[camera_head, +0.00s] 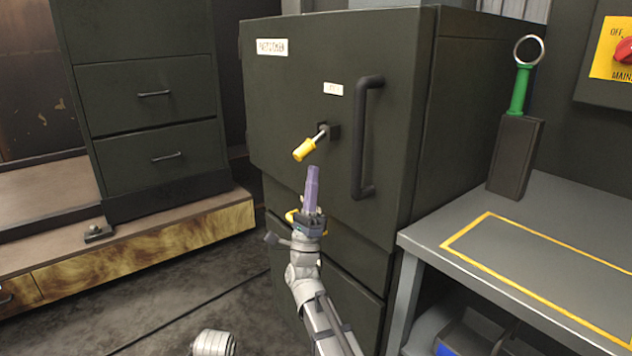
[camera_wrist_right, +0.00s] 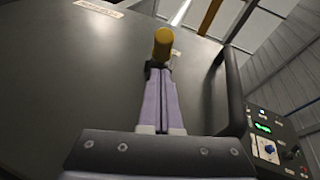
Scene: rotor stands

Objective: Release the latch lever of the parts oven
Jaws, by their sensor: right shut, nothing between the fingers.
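The parts oven (camera_head: 290,90) is a dark green cabinet with a closed door. Its latch lever (camera_head: 305,149) has a yellow grip on a short metal stem and slants down to the left from a dark mount on the door. My right gripper (camera_head: 312,172) has purple fingers, is shut and empty, and points up just below the lever's grip. In the right wrist view the yellow lever grip (camera_wrist_right: 163,42) shows just beyond the fingertips (camera_wrist_right: 158,72); I cannot tell whether they touch. My left gripper is not in view.
A dark vertical door handle (camera_head: 366,138) stands out to the right of the lever. A grey bench (camera_head: 540,215) with a yellow outline is at the right, bearing a dark holder (camera_head: 515,157) with a green-handled ring tool (camera_head: 521,88). Drawers (camera_head: 150,95) stand at the left.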

